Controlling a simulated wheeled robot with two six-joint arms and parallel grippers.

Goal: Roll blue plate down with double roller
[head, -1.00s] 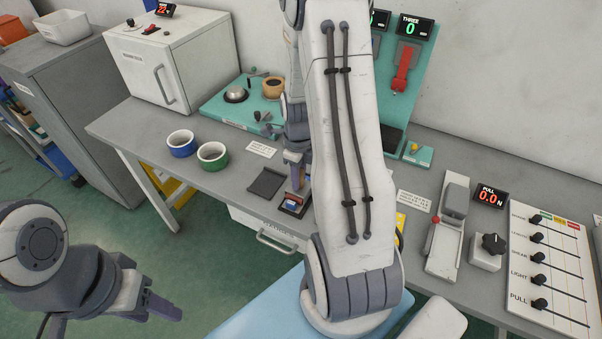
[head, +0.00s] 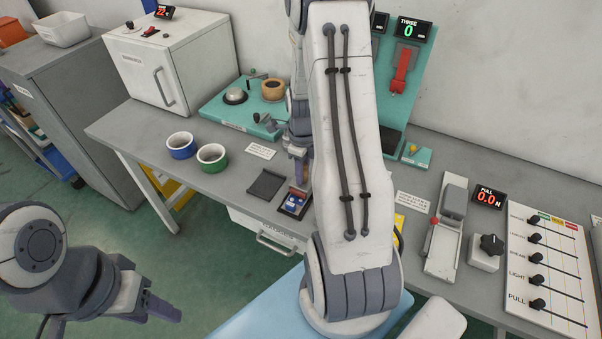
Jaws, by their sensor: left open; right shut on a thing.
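The blue plate (head: 292,208) lies in a small dark tray near the front edge of the bench, with pale shapes on it. My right gripper (head: 299,156) is just above and behind the plate, partly hidden by my own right arm. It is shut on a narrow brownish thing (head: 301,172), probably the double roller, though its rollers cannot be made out. It seems to be apart from the plate. My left gripper (head: 164,309) is open and empty at the lower left, off the bench.
A dark square pad (head: 266,184) lies left of the plate. A teal board (head: 222,113) with tools is behind. A lever device (head: 445,230) and a slider panel (head: 548,265) are at right.

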